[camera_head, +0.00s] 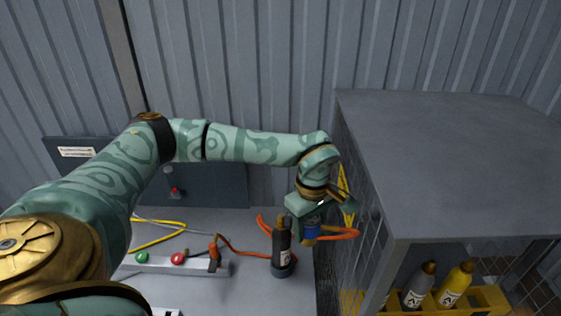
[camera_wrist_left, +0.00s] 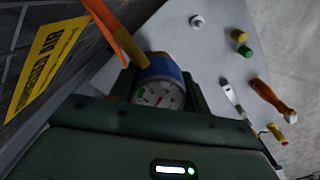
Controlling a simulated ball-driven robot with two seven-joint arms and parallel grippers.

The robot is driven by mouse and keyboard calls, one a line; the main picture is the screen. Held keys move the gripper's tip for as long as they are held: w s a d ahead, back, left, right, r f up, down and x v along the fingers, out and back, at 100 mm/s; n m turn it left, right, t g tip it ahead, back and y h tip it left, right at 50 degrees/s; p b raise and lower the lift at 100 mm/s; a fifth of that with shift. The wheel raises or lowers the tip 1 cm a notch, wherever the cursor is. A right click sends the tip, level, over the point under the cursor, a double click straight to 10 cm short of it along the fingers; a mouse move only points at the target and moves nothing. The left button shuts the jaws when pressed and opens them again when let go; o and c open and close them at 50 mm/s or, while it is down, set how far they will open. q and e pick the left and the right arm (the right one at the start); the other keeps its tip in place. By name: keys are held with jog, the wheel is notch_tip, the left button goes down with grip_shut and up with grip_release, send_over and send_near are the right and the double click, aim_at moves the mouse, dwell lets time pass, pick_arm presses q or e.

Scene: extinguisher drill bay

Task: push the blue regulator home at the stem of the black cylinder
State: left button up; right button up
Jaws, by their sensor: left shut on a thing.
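The blue regulator (camera_head: 312,231) hangs in my left gripper (camera_head: 318,208), with an orange hose (camera_head: 340,235) running off it to the right. In the left wrist view my left gripper (camera_wrist_left: 160,92) is shut on the regulator (camera_wrist_left: 162,66), and its round white gauge (camera_wrist_left: 158,95) faces the camera. The black cylinder (camera_head: 281,252) stands upright on the grey bench, with a white label and a brownish stem (camera_head: 282,222) on top. The regulator is just right of the stem, apparently apart from it. My fingers partly hide the regulator's upper end. My right gripper is out of view.
A grey cage cabinet (camera_head: 450,160) stands close right of my left gripper. It holds a grey cylinder (camera_head: 418,284) and a yellow cylinder (camera_head: 455,284). A rail (camera_head: 203,266) with green and red knobs lies left of the black cylinder. Hoses lie behind it.

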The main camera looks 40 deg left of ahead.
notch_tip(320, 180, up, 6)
jog(key=p, duration=0.5)
pick_arm(q)
jog(key=w+a+f+n+b, duration=0.1)
jog(key=a+n, duration=0.3)
jog(key=n, duration=0.6)
jog(key=w+a+f+n+b, duration=0.1)
jog(key=a+n, duration=0.3)
jog(key=n, duration=0.5)
jog(key=w+a+n+b, duration=0.2)
jog(key=a+n, duration=0.3)
jog(key=n, duration=0.5)
jog(key=shift+w+f+n, duration=0.3)
jog(key=shift+w+f, duration=0.1)
jog(key=shift+w, duration=0.1)
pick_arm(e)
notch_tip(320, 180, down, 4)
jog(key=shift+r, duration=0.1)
pick_arm(q)
jog(key=shift+f, duration=0.15)
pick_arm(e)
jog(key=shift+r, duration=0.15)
pick_arm(q)
jog(key=shift+p, duration=0.4)
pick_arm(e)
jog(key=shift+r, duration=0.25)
